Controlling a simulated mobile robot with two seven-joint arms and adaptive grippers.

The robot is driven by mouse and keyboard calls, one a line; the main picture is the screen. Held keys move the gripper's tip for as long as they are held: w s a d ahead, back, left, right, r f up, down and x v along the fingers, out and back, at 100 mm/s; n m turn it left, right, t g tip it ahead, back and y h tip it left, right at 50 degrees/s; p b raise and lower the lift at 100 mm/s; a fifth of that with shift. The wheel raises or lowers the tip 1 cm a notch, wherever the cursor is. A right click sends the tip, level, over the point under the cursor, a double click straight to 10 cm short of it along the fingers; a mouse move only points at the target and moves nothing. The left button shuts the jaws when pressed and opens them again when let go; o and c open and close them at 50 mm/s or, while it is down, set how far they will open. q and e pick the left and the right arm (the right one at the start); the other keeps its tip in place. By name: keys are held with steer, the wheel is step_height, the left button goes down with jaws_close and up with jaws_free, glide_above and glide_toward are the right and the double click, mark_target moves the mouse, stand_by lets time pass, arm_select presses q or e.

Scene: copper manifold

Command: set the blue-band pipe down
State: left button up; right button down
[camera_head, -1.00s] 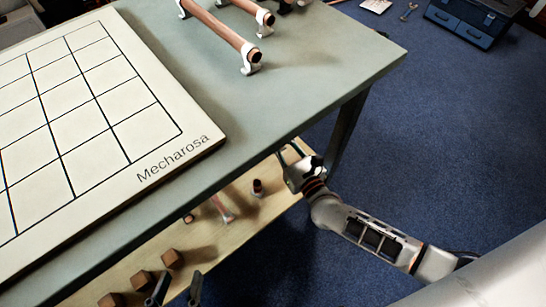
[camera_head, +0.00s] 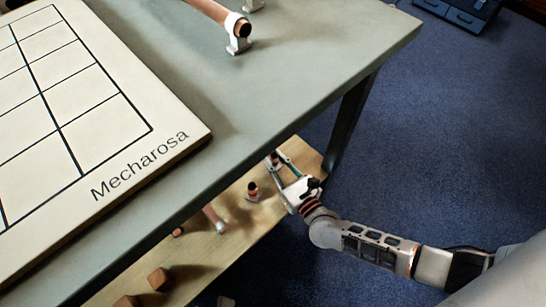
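My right gripper (camera_head: 279,174) reaches in from the right, beside the table edge and over the lower shelf. Its fingers point up and left, and a small copper and white piece (camera_head: 272,160) shows at their tips. I cannot tell whether the fingers hold it. No blue band can be made out on any pipe. A copper pipe (camera_head: 207,10) lies in white holders on the table top at the upper edge, its near end in a white holder (camera_head: 238,36). My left gripper is not in view.
A white gridded board marked Mecharosa (camera_head: 105,130) covers the table's left part. The wooden lower shelf (camera_head: 235,245) bears a short upright copper piece (camera_head: 253,192), a pipe end (camera_head: 217,222) and brown blocks (camera_head: 160,279).

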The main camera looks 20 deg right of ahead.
steer(key=c, duration=1.9)
jaws_free()
steer(key=shift+r, duration=0.1)
steer(key=s, duration=0.3)
steer(key=s+d+p, duration=0.1)
steer(key=s, duration=0.7)
steer(key=shift+d+r+p, duration=0.1)
steer(key=shift+d+p, duration=0.25)
steer(key=shift+p, duration=0.05)
steer(key=shift+s, duration=0.4)
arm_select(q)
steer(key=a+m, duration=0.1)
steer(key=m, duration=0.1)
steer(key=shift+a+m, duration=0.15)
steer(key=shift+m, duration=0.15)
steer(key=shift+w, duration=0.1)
